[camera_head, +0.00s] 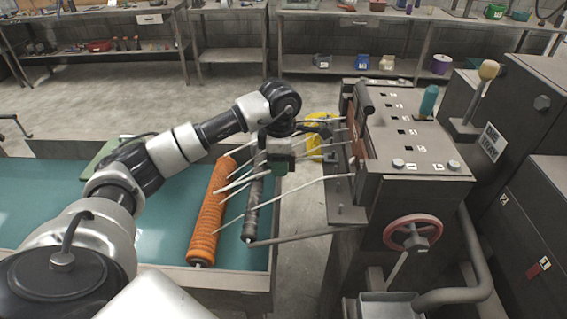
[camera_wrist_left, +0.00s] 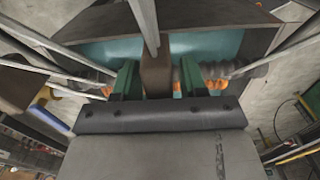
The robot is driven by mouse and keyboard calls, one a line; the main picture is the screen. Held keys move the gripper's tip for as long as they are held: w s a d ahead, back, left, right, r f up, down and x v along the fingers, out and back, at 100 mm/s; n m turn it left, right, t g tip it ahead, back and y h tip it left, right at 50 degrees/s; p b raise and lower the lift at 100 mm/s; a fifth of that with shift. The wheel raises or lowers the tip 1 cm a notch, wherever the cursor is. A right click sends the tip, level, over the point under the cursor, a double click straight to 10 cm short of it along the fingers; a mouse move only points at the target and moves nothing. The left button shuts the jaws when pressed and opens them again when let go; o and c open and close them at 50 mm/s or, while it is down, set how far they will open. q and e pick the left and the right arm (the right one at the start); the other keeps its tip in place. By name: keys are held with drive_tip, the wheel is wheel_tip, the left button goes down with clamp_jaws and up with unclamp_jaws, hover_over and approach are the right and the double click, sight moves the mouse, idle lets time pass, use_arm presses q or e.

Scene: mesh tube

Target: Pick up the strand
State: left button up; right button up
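Several thin pale strands (camera_head: 310,183) run between the orange ribbed roll (camera_head: 206,220) and the machine (camera_head: 420,165) in the head view. My left gripper (camera_head: 279,170) is above the dark roller (camera_head: 252,210), among the strands. In the left wrist view its two green fingers (camera_wrist_left: 159,82) stand apart. A brown block (camera_wrist_left: 157,72) shows between them with gaps on both sides. One pale strand (camera_wrist_left: 146,22) comes down from the top toward that block. I cannot tell whether it lies between the fingertips. My right gripper is out of view.
The roll and roller lie over a teal-topped table (camera_head: 160,236) with a raised rim. The machine has a red handwheel (camera_head: 413,233) and a teal-green bottle (camera_head: 429,102) on top. A yellow ring-shaped item (camera_head: 318,135) is behind my gripper. Open floor lies beyond.

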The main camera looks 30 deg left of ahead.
use_arm(q)
drive_tip(key=c, duration=0.7)
clamp_jaws()
drive_tip(key=shift+r, duration=0.1)
drive_tip(key=shift+r, duration=0.3)
wheel_tip(320, 180, up, 9)
drive_tip(key=shift+f+b, duration=0.1)
drive_tip(key=shift+b, duration=0.7)
drive_tip(key=shift+r+p, duration=0.35)
drive_tip(key=shift+r, duration=0.3)
wheel_tip(320, 180, up, 4)
drive_tip(key=p, duration=0.3)
drive_tip(key=shift+f, duration=0.15)
